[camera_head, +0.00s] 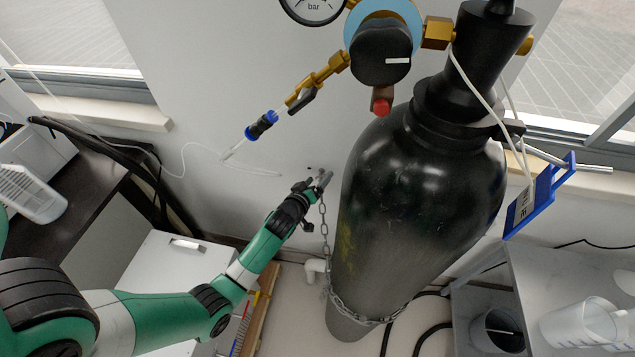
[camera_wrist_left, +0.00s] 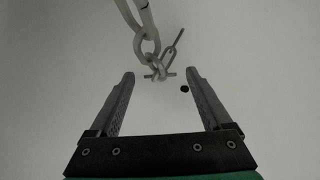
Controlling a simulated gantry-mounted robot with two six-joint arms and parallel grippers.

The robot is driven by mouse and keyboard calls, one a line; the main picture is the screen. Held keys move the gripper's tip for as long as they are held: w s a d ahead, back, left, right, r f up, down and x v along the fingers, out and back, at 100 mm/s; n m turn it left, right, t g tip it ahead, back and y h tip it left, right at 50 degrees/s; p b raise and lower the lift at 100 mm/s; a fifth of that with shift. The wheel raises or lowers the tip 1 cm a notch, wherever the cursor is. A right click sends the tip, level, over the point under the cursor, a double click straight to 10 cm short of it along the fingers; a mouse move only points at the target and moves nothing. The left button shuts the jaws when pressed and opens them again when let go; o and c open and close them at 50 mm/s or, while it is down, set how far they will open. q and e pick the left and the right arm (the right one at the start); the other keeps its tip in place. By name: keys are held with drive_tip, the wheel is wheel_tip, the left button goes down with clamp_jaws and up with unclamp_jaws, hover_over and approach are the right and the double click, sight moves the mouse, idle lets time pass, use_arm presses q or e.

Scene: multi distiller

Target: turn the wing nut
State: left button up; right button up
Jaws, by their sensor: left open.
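My left gripper (camera_head: 320,181) is at the wall, left of the black gas cylinder, by the top of the hanging chain. In the left wrist view the gripper (camera_wrist_left: 160,76) is open, its two fingers apart with nothing clamped. A small metal piece with side wings (camera_wrist_left: 160,74), which looks like the wing nut, shows between and just beyond the fingertips, by the chain's end links. I cannot tell whether a finger touches it. In the head view the gripper hides it. My right gripper is not in view.
The chain (camera_head: 324,225) hangs beside the black cylinder (camera_head: 420,190) and loops around its lower part. A regulator with a black knob (camera_head: 378,55) sits above. A blue tubing connector (camera_head: 262,125) is up and left of the gripper. A white cabinet (camera_head: 165,275) stands below left.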

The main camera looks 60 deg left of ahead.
use_arm(q)
clamp_jaws()
idle(0.4)
drive_tip(key=shift+w+d+m+g+y+b, duration=0.15)
drive_tip(key=shift+m+g+y+b, duration=0.45)
drive_tip(key=shift+m+g, duration=0.9)
drive_tip(key=shift+m+t, duration=0.3)
drive_tip(key=shift+m, duration=0.2)
unclamp_jaws()
